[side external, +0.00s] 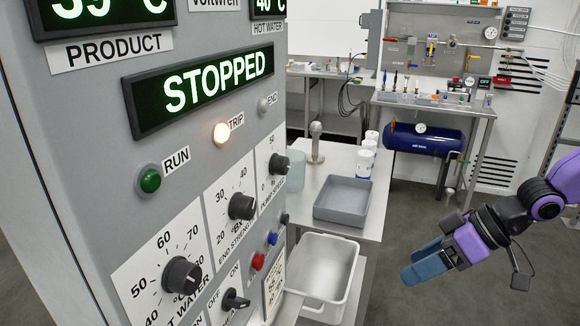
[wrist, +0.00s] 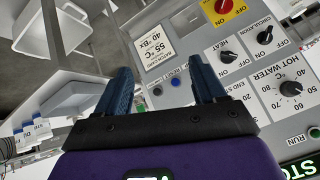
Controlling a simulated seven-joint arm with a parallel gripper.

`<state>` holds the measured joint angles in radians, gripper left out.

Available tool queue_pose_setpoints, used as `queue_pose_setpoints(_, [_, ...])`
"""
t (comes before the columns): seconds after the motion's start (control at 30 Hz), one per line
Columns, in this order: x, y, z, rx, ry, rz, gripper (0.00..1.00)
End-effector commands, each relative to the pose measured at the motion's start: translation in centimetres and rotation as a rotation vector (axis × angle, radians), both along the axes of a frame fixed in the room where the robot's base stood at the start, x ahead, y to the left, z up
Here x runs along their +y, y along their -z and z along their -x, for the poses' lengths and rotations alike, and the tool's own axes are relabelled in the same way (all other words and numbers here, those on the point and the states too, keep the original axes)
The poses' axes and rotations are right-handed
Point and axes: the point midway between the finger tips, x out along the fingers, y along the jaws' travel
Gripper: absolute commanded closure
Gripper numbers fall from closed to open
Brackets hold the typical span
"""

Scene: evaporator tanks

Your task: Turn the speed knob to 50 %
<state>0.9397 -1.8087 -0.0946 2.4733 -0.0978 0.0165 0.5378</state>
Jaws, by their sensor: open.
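The speed knob (side external: 280,164) is a small black knob on a white dial at the right edge of the grey control panel (side external: 105,160) in the side view. A 50 shows above it and a 0 low on its left; its pointer is too small to read. I cannot make it out in the wrist view, where my fingers cover part of the panel. My gripper (side external: 412,264) has dark blue fingers and is open and empty, well right of the panel and apart from it. In the wrist view, the open fingers (wrist: 163,88) point toward the panel.
The end strength knob (side external: 241,207) and hot water knob (side external: 182,274) sit lower left of the speed knob. The display (side external: 200,90) reads STOPPED and the TRIP lamp (side external: 221,132) glows. A grey tray (side external: 343,199) and white tub (side external: 322,275) stand between panel and gripper.

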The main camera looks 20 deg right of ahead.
Motion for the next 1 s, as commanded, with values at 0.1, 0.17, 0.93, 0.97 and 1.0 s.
queue_pose_setpoints(0.1, [1.0, -1.4, -3.0, -0.039, 0.11, -0.183, 0.3])
queue_pose_setpoints(0.17, [1.4, -2.3, -4.4, -0.057, 0.157, -0.281, 0.3])
queue_pose_setpoints(0.93, [2.0, -9.9, -11.8, -0.119, 0.326, -0.981, 0.3])
queue_pose_setpoints(0.97, [2.3, -9.9, -12.0, -0.119, 0.325, -0.981, 0.3])
queue_pose_setpoints(1.0, [2.7, -9.9, -12.4, -0.119, 0.325, -0.98, 0.3])
